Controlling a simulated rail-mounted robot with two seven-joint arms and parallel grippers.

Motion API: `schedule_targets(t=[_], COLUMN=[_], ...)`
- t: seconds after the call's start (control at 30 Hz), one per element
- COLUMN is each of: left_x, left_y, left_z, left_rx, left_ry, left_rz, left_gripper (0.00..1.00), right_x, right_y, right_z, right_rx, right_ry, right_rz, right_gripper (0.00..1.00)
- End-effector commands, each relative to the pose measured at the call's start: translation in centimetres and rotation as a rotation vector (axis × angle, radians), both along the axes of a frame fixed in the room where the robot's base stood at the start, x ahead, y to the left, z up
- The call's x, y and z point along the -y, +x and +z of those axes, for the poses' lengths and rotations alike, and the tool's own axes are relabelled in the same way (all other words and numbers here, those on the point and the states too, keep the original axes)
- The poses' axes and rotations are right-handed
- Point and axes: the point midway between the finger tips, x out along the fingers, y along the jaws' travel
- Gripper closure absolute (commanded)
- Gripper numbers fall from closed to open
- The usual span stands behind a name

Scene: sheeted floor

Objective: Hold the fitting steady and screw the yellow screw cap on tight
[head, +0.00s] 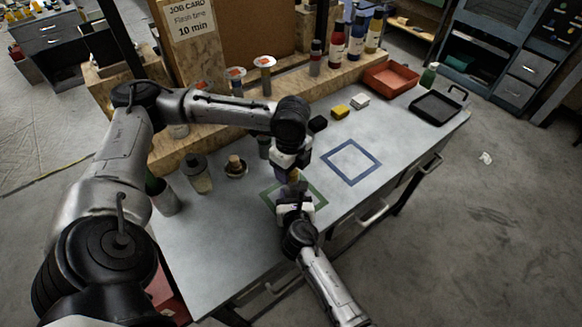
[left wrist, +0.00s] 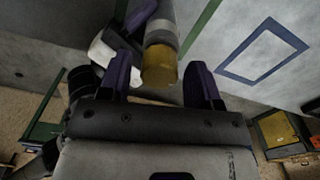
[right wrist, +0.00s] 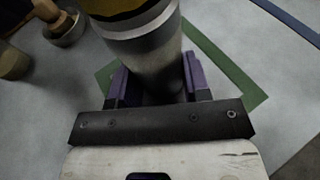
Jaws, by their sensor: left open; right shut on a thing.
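The fitting is a grey cylinder (right wrist: 150,60) standing upright in the right wrist view, by the green square outline (right wrist: 222,62). My right gripper (right wrist: 156,85) is shut on it from the near side. The yellow screw cap (left wrist: 160,66) sits at the fitting's top end, and its edge also shows in the right wrist view (right wrist: 112,5). Whether it is fully seated cannot be told. My left gripper (left wrist: 162,84) is open, with one finger on each side of the cap and visible gaps. In the head view, the two grippers largely hide the fitting and cap.
A blue square outline (head: 379,166) is clear on the right of the bench. Small yellow (head: 340,112), white (head: 359,101) and black (head: 318,124) blocks lie behind. A red tray (head: 391,80) and black tray (head: 438,106) stand back right. Bottles and jars stand at left.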

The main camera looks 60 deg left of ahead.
Motion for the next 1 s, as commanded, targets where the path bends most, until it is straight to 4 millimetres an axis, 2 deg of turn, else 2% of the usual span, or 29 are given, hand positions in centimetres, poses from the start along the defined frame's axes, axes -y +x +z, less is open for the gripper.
schedule_targets(t=[0.8,1.0], left_x=[0.02,0.02], left_y=[0.06,0.02], left_z=[-0.01,-0.02], left_rx=[0.002,0.000], left_ry=[-0.001,0.000], left_rz=[1.192,1.417], left_gripper=[0.42,0.42], right_x=[-0.10,-0.04], right_y=[-0.17,-0.07], right_z=[0.06,0.05], right_rx=[0.003,0.001], right_ry=[0.001,0.001], right_rz=[0.004,0.002], right_gripper=[0.81,0.81])
